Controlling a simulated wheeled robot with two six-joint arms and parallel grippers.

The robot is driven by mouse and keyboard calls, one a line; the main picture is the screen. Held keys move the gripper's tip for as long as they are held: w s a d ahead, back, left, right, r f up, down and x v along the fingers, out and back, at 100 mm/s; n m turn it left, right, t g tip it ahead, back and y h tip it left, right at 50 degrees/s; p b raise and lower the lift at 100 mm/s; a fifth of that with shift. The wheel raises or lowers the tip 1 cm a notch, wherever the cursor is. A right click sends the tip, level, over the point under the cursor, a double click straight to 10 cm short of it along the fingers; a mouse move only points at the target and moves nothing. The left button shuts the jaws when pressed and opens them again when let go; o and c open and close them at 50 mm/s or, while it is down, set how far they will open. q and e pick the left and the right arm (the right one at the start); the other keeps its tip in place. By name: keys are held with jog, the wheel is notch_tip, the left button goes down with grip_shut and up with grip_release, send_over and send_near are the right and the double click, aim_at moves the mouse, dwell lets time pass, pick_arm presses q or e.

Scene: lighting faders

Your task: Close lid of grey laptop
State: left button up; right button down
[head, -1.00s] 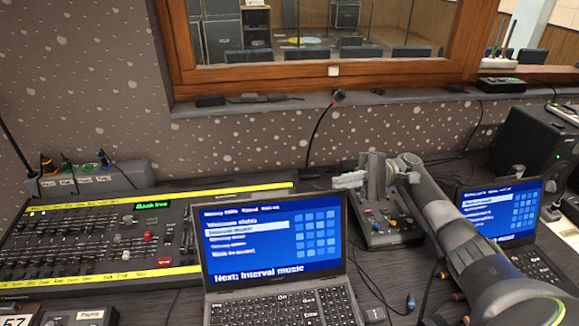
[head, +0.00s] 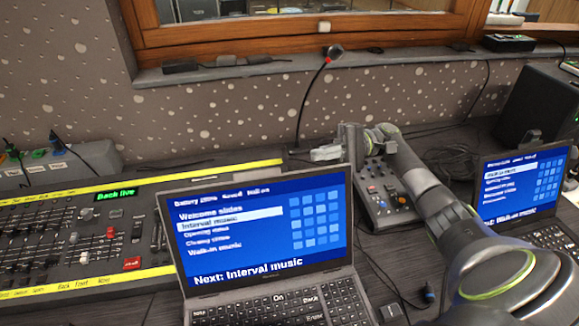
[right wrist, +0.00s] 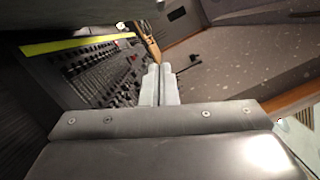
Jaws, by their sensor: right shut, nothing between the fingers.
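The grey laptop (head: 262,240) stands open in the lower middle of the head view, its lid upright and its lit blue screen facing me. Its keyboard (head: 285,305) shows below, cut off by the bottom edge. My right gripper (head: 325,153) is shut and empty just behind the top right corner of the lid, apart from it as far as I can tell. The right wrist view shows its two fingers (right wrist: 160,84) together, pointing toward the fader desk. My left gripper is not in view.
A fader desk (head: 60,292) with yellow strips lies left of the laptop. A small control box (head: 388,196) sits under my right arm. A second open laptop (head: 520,185) stands at the right. A gooseneck microphone (head: 312,92) rises behind, below the window ledge.

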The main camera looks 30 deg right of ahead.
jog(key=s+a+r+p, duration=0.2)
jog(key=a+p, duration=0.3)
jog(key=a, duration=0.5)
jog(key=shift+s+a+r, duration=0.15)
jog(key=shift+s+r, duration=0.25)
jog(key=shift+s, duration=0.25)
